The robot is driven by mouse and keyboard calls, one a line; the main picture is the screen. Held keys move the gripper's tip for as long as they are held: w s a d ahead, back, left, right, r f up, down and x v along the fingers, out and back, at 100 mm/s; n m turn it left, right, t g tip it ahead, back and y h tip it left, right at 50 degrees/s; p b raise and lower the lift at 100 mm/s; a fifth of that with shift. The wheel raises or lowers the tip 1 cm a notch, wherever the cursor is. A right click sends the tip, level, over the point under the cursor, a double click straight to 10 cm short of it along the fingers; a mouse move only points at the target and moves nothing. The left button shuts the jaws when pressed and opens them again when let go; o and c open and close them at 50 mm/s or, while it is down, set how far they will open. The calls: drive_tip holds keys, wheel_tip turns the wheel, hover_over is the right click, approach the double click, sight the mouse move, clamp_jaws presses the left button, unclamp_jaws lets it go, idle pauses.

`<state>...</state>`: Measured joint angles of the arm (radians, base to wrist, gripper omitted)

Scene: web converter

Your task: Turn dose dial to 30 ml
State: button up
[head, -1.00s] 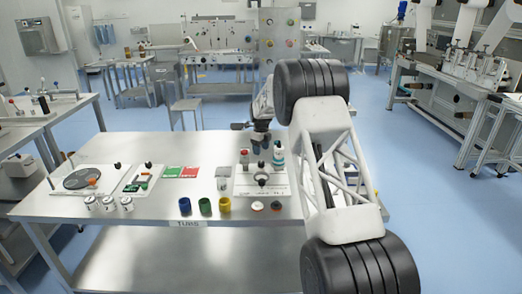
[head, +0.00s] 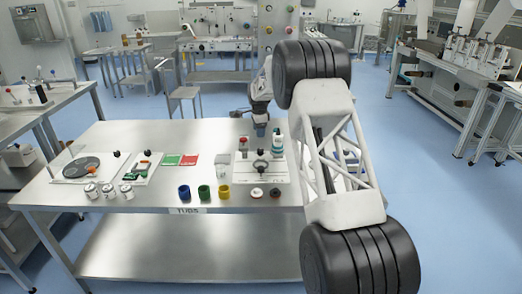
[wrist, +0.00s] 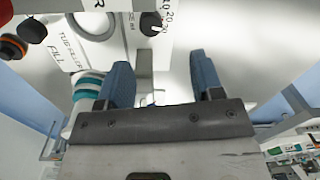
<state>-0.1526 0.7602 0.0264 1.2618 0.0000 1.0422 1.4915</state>
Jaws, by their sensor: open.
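The black dose dial (wrist: 151,24) sits on the white panel of the tub filler, at the top of the wrist view. Printed numbers, among them 10 and 20, curve beside it. Its exact setting is too small to read. My gripper (wrist: 163,70) is open, with two blue fingers apart and nothing between them. The dial lies beyond the fingertips, a little left of midway, and appears clear of both.
A white and teal bottle (wrist: 88,86) stands close to the left finger. A red-topped item (head: 243,143) stands at the station's back left. Blue (head: 184,192), green (head: 204,192) and yellow (head: 223,192) tubs line the front. Several cans (head: 108,191) stand farther left.

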sight(261, 149)
drive_tip(key=n, duration=2)
drive_tip(key=f+n, duration=0.1)
drive_tip(key=n, duration=1)
drive_tip(key=shift+s+d+f, duration=0.1)
drive_tip(key=shift+s+d, duration=0.05)
drive_tip(key=shift+d, duration=0.15)
drive_tip(key=n, duration=0.3)
drive_tip(key=f+n, duration=0.1)
drive_tip(key=n, duration=0.3)
drive_tip(key=shift+s+d+f+g, duration=0.15)
drive_tip(key=shift+d+g, duration=0.05)
drive_tip(key=shift+g, duration=0.1)
drive_tip(key=shift+f, duration=0.1)
drive_tip(key=shift+f, duration=3.8)
